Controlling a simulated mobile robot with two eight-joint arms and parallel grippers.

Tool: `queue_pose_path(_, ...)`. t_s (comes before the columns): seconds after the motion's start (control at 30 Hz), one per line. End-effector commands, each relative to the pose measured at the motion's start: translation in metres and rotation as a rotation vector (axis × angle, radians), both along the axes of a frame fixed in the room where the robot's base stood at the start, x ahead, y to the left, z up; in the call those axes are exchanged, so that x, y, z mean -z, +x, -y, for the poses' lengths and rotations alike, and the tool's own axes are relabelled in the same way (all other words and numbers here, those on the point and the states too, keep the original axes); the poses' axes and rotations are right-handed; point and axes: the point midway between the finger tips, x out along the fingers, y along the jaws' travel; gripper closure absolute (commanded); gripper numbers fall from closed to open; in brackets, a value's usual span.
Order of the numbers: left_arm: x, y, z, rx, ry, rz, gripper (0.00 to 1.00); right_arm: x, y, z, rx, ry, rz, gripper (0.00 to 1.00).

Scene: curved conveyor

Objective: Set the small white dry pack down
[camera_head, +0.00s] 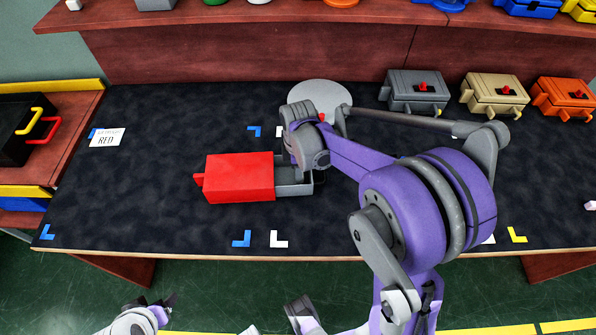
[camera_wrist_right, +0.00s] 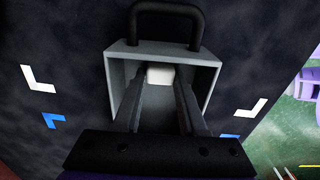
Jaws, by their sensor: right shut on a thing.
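The small white dry pack (camera_wrist_right: 160,76) shows in the right wrist view, between the tips of my right gripper (camera_wrist_right: 161,84). The gripper is shut on it, with its fingers inside a grey open-topped drawer (camera_wrist_right: 113,85). In the head view the drawer (camera_head: 294,188) sticks out of the right side of a red box (camera_head: 240,176). My right gripper (camera_head: 303,160) is over this drawer, and the pack is hidden there behind my wrist. Part of my left gripper (camera_head: 150,312) shows at the bottom edge, away from the table; its jaw opening is unclear.
The drawer's black handle (camera_wrist_right: 165,12) stands at its outer end. A round grey plate (camera_head: 320,94) lies behind the arm. Grey (camera_head: 416,92), tan (camera_head: 494,95) and orange (camera_head: 564,98) boxes stand at the back right. A white card (camera_head: 107,138) lies on the left; the dark table front is mostly clear.

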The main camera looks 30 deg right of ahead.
Motion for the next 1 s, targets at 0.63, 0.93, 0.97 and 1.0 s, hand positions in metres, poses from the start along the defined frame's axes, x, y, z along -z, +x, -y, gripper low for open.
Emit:
queue_pose_path(0.63, 0.002, 0.0, 0.0, 0.0, 0.0, -0.001, 0.33, 0.003, 0.0, 0.0, 0.0, 0.0, 0.0, 0.29)
queue_pose_path(0.93, -0.004, 0.001, 0.0, 0.0, 0.0, 0.001, 0.33, -0.023, 0.0, 0.0, 0.0, 0.0, 0.0, 0.29)
queue_pose_path(0.97, -0.005, 0.001, 0.0, 0.0, 0.0, 0.002, 0.33, -0.029, 0.0, 0.0, 0.0, 0.0, 0.0, 0.29)
queue_pose_path(1.0, -0.006, 0.001, 0.0, 0.0, 0.0, 0.002, 0.33, -0.038, 0.0, 0.0, 0.0, 0.0, 0.0, 0.29)
